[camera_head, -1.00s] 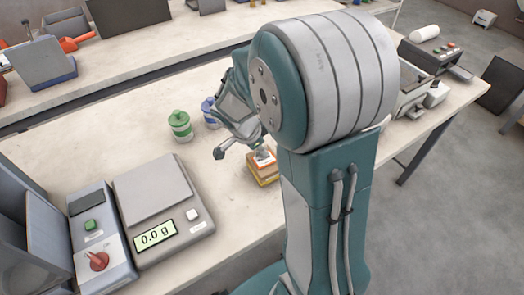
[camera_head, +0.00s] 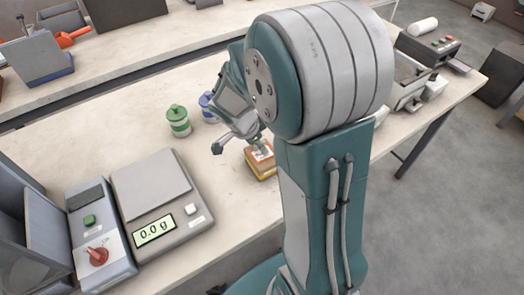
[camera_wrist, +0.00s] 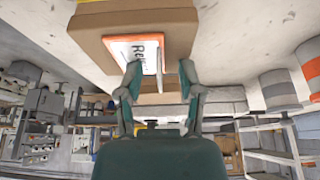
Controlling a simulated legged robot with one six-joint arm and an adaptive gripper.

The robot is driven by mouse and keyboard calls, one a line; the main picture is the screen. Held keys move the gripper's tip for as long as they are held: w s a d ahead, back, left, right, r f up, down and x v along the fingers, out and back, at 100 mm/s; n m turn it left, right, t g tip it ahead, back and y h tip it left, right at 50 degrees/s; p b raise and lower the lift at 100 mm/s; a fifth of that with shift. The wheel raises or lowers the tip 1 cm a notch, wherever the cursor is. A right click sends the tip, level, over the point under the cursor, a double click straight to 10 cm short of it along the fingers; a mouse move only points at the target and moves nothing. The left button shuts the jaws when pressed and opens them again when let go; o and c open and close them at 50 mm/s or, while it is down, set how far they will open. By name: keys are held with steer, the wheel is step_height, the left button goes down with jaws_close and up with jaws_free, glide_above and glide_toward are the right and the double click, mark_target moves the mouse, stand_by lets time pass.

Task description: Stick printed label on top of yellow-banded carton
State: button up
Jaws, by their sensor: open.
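The small brown carton (camera_head: 258,170) with a yellow band stands on the bench below my gripper (camera_head: 240,149). A white label (camera_head: 264,153) with an orange border lies on its top, partly covered by a finger. In the wrist view the carton (camera_wrist: 90,38) fills the upper middle, and the label (camera_wrist: 124,45) shows dark print beginning "Re". My gripper (camera_wrist: 158,78) is open, its fingers spread near the label's edge. I cannot tell whether a finger touches the label or whether the label lies fully flat.
A green-lidded jar (camera_head: 179,122) and a blue-lidded jar (camera_head: 207,107) stand left of and behind the carton. A scale (camera_head: 172,225) reading 0.0 g and a control box (camera_head: 97,240) stand at the front left. The bench (camera_head: 110,125) is clear between the jars and its left end.

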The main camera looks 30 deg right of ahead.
steer(key=v, duration=1.2)
stand_by(0.3)
steer(key=s+a+r+n+t+y, duration=0.2)
steer(key=s+a+r+n+t, duration=0.1)
steer(key=s+n, duration=0.4)
steer(key=s+a+r+n+t+y, duration=0.2)
steer(key=s+n, duration=0.5)
steer(key=n, duration=0.4)
steer(key=shift+s+a+r+t+y, duration=0.35)
steer(key=shift+a+r, duration=0.25)
steer(key=shift+r, duration=0.2)
steer(key=shift+w, duration=0.1)
